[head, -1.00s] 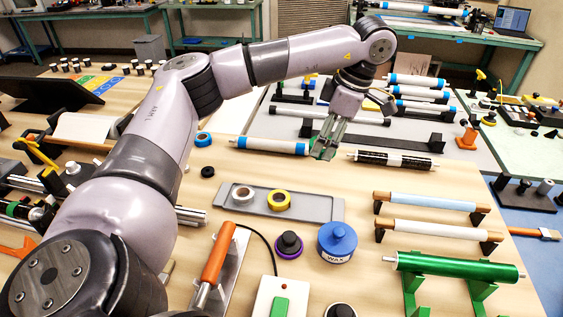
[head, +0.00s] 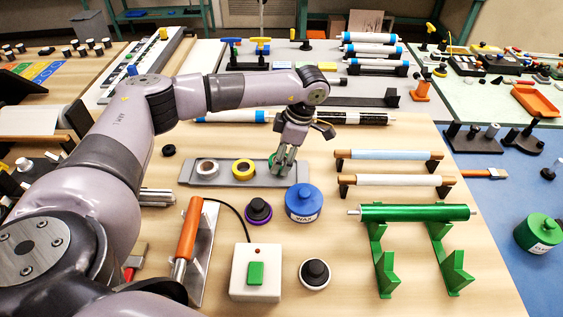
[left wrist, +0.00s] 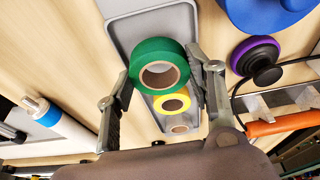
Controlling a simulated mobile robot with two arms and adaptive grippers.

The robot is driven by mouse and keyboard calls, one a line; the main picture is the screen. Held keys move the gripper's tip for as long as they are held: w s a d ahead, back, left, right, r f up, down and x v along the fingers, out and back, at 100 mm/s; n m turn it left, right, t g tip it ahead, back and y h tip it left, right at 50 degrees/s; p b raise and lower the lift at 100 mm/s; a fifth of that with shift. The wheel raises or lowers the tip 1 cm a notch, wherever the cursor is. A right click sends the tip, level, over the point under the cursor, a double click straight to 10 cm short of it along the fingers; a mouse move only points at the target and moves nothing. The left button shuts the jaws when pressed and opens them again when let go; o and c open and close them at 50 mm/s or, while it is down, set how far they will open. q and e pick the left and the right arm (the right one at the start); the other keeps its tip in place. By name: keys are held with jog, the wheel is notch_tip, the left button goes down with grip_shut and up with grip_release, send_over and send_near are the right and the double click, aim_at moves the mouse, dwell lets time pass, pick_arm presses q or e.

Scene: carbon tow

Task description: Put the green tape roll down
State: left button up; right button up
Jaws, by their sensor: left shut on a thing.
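The green tape roll (left wrist: 158,47) is between the two fingers of my left gripper (left wrist: 165,70) in the left wrist view. In the head view, my left gripper (head: 281,170) points down at the right end of a grey tray (head: 215,181), with a bit of green showing behind its fingers. The tray also shows in the left wrist view (left wrist: 122,35). A yellow tape roll (head: 243,169) and a white tape roll (head: 207,168) lie in the tray, left of the gripper. I cannot tell whether the green roll touches the tray floor. My right gripper is out of view.
A blue wax tub (head: 304,202) and a purple-based black knob (head: 258,210) stand just in front of the tray. A green roller (head: 415,212) on green stands is at the front right. White rollers (head: 388,180) lie to the right.

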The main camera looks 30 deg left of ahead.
pick_arm(q)
notch_tip(320, 180, down, 3)
jog(key=shift+r, duration=0.2)
jog(key=shift+f, duration=0.15)
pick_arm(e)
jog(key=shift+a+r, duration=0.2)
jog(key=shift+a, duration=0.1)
pick_arm(q)
jog(key=shift+f, duration=0.15)
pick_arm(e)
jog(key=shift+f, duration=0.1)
pick_arm(q)
jog(key=o, duration=1.1)
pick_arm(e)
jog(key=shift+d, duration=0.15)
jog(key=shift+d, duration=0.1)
